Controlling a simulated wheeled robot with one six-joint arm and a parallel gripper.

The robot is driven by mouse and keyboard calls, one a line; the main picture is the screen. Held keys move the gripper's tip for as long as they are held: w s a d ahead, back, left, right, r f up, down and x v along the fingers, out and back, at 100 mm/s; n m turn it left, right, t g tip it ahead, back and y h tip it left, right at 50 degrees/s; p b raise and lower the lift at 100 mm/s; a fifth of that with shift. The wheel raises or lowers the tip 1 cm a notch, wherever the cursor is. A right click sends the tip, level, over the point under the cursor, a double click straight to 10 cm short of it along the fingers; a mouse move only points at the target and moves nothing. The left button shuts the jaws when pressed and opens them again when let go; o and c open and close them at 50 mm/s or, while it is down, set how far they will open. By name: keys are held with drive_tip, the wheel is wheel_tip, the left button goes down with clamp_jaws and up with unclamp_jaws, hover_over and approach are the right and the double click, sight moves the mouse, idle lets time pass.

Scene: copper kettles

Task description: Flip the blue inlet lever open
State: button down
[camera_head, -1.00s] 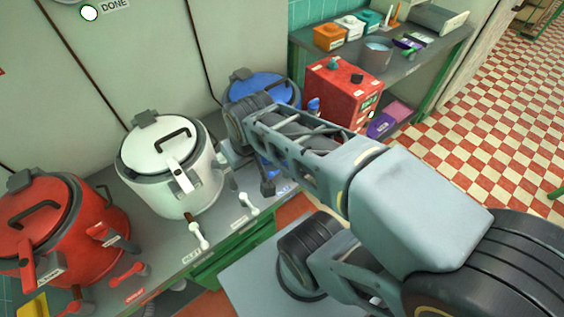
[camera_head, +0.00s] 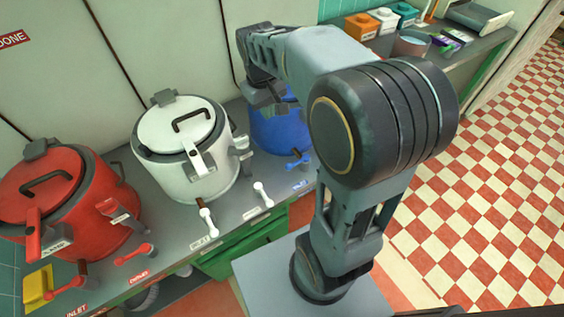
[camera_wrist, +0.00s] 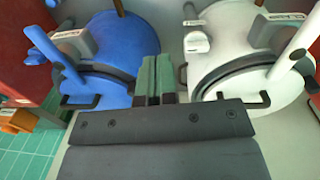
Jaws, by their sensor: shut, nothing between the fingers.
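My gripper (camera_wrist: 153,80) shows in the wrist view with its two green fingers together and nothing between them. The fingers point in between the blue kettle (camera_wrist: 104,60) and the white kettle (camera_wrist: 232,45). In the head view, the blue kettle (camera_head: 278,130) is largely covered by my arm. Any second blue lever there is hidden.
In the head view, the white kettle (camera_head: 190,148) and red kettle (camera_head: 68,205) stand to the left, with white levers (camera_head: 207,221) and red levers (camera_head: 66,287) at the counter edge. Orange, white and teal boxes stand on the back shelf. The checkered floor (camera_head: 490,190) is clear.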

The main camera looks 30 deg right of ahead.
drive_tip(key=w+d+f+n+g+b, duration=0.1)
drive_tip(key=w+d+f+g+b, duration=0.2)
drive_tip(key=w+f, duration=0.6)
drive_tip(key=shift+w+d+f+n, duration=0.25)
drive_tip(key=shift+d+f+n, duration=0.05)
drive_tip(key=shift+d, duration=0.4)
drive_tip(key=b, duration=0.3)
approach(298, 162)
drive_tip(key=a+f, duration=0.5)
drive_tip(key=f, duration=0.1)
drive_tip(key=shift+f, duration=0.3)
drive_tip(key=shift+w, duration=0.1)
drive_tip(key=shift+s+n+h+p, duration=0.4)
drive_tip(key=shift+s+n, duration=0.15)
drive_tip(key=shift+n, duration=0.15)
